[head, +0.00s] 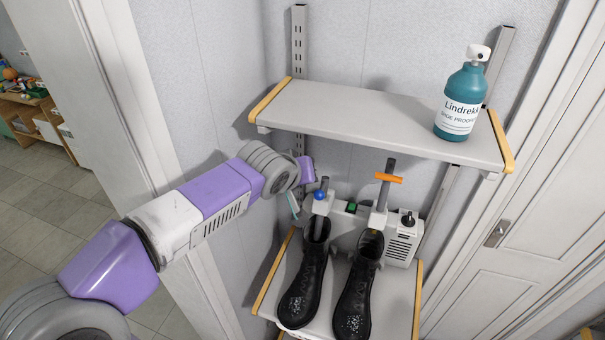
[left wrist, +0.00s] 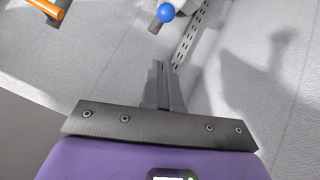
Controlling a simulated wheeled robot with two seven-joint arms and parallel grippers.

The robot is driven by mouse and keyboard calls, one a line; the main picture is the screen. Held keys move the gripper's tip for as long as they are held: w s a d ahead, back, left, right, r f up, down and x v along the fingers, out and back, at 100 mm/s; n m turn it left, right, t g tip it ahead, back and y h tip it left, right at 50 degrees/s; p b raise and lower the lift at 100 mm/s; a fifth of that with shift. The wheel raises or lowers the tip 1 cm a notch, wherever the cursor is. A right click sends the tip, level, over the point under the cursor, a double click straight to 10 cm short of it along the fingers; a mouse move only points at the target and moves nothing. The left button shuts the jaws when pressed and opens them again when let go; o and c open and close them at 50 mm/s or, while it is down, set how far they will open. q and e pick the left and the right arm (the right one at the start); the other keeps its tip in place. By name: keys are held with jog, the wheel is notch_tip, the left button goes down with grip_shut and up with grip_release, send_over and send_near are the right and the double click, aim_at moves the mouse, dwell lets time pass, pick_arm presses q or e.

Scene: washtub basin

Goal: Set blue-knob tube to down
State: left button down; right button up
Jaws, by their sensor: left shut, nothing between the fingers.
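The blue-knob tube (head: 323,186) is a grey tube standing upright above the left black boot (head: 305,285). Its blue knob (head: 319,195) faces me, and the knob also shows at the top of the left wrist view (left wrist: 166,13). My left gripper (head: 294,207) is just left of the blue knob, partly hidden by my wrist in the head view. In the left wrist view its fingers (left wrist: 160,84) are shut and empty, apart from the knob. My right gripper is in neither view.
A second tube with an orange handle (head: 388,178) stands over the right boot (head: 357,295). A white dryer unit (head: 402,245) sits behind. Above is a shelf (head: 350,112) with a teal bottle (head: 461,98). Walls close in on the left and behind.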

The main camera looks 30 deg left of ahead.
pick_arm(q)
jog(key=w+f+b, duration=0.1)
jog(key=w+f, duration=0.4)
jog(key=f, duration=0.2)
jog(key=shift+d+f, duration=0.25)
jog(key=shift+s, duration=0.1)
jog(key=f+b, duration=0.2)
jog(key=b, duration=0.1)
jog(key=s+f+b, duration=0.1)
jog(key=f+b, duration=0.1)
jog(key=b, duration=0.1)
jog(key=shift+s+d+f, duration=0.1)
jog(key=shift+d+f, duration=0.05)
